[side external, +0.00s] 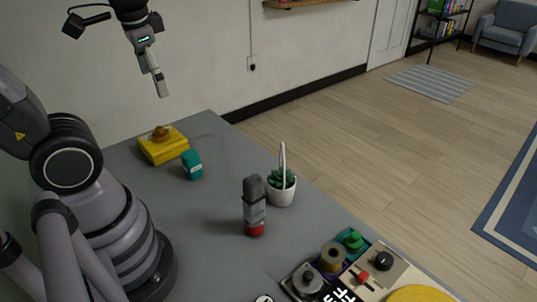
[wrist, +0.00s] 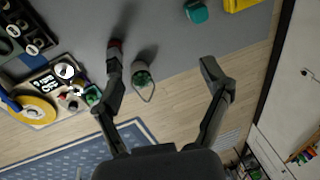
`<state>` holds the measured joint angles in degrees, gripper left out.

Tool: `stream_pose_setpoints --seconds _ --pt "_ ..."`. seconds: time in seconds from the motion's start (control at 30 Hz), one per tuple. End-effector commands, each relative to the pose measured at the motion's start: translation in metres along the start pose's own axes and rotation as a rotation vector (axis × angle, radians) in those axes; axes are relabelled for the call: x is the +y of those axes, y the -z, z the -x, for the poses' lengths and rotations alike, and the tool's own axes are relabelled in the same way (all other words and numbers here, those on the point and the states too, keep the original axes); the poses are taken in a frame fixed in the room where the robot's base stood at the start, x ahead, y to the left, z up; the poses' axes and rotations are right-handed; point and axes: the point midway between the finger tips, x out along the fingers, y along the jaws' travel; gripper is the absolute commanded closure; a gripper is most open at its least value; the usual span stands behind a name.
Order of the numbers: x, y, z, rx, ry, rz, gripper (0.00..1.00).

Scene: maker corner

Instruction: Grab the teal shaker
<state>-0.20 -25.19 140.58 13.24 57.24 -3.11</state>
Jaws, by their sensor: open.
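The teal shaker (side external: 192,166) stands on the grey table, just right of a yellow box. My gripper (side external: 161,88) is high above the table's far end in the side view, well apart from the shaker. In the wrist view my gripper (wrist: 162,64) has its two fingers wide apart with nothing held between them. The shaker lies beyond the fingertips there.
The yellow box (side external: 163,149) carries a small brown object. A potted plant (side external: 281,193) and a grey object with a red base (side external: 254,207) stand farther right. Control panels and spools (side external: 333,257) crowd the near right. Table around the shaker's right is clear.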

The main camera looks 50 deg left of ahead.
Motion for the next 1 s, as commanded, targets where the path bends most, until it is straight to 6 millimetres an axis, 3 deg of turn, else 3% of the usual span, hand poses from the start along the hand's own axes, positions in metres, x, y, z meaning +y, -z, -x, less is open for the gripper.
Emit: stream_pose_setpoints --seconds 0.3,0.47,0.6,0.8,1.0 --pt "-0.063 0.018 -0.077 -0.619 0.341 -0.294 0.22" --pt "-0.090 0.033 -0.119 -0.866 0.511 -0.496 0.22" --pt "-0.107 0.047 -0.164 -1.038 0.651 -0.708 0.22" --pt "-0.115 0.059 -0.239 -1.185 0.814 -1.034 0.22" --pt "-0.111 0.057 -0.292 -1.217 0.895 -1.254 0.22"
